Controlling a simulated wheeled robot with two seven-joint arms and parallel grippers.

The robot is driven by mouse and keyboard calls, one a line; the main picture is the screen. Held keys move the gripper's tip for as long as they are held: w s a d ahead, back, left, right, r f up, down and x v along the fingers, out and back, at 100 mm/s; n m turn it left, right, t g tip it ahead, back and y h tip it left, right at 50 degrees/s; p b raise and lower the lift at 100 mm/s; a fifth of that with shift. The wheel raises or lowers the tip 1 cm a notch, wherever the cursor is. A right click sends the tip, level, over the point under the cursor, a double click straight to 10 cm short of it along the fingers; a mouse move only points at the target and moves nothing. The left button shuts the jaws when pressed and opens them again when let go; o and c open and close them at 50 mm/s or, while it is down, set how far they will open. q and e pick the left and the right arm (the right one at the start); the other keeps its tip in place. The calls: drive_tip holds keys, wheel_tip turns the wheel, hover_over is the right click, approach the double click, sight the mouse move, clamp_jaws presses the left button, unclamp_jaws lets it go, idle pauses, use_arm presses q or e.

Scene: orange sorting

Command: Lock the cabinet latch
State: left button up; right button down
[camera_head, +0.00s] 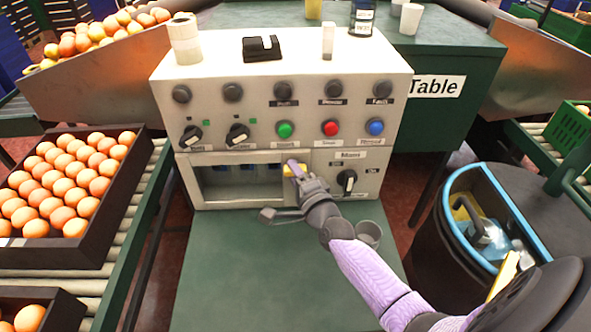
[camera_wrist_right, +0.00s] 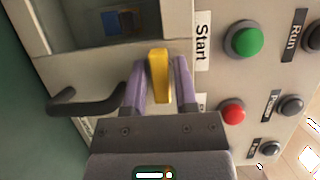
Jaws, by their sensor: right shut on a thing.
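The white cabinet (camera_head: 225,90) stands on the green table, with a windowed door (camera_head: 240,205) low on its front. A yellow latch (camera_head: 289,170) sits at the right edge of that door. My right gripper (camera_head: 298,174) reaches in from the lower right and is shut on the latch. In the right wrist view, the yellow latch (camera_wrist_right: 158,72) stands between the two purple fingers of my right gripper (camera_wrist_right: 160,85). A dark door handle (camera_wrist_right: 88,103) lies beside the fingers; it also shows below the gripper in the head view (camera_head: 281,215). My left gripper is not in view.
Green (camera_head: 285,130), red (camera_head: 330,128) and blue (camera_head: 375,127) buttons sit above the latch, and a black knob (camera_head: 347,180) to its right. The front of the green table (camera_head: 250,285) is clear.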

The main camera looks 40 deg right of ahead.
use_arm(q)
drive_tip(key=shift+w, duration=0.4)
use_arm(e)
drive_tip(key=c, duration=0.6)
unclamp_jaws()
use_arm(q)
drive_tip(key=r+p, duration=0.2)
drive_tip(key=p, duration=0.1)
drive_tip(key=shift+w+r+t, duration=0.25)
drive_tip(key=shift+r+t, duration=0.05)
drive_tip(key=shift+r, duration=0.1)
use_arm(e)
drive_tip(key=shift+o, duration=0.2)
drive_tip(key=s+a, duration=0.1)
drive_tip(key=s, duration=0.9)
drive_tip(key=shift+a, duration=0.25)
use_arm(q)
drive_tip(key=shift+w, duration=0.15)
use_arm(e)
drive_tip(key=shift+w, duration=0.1)
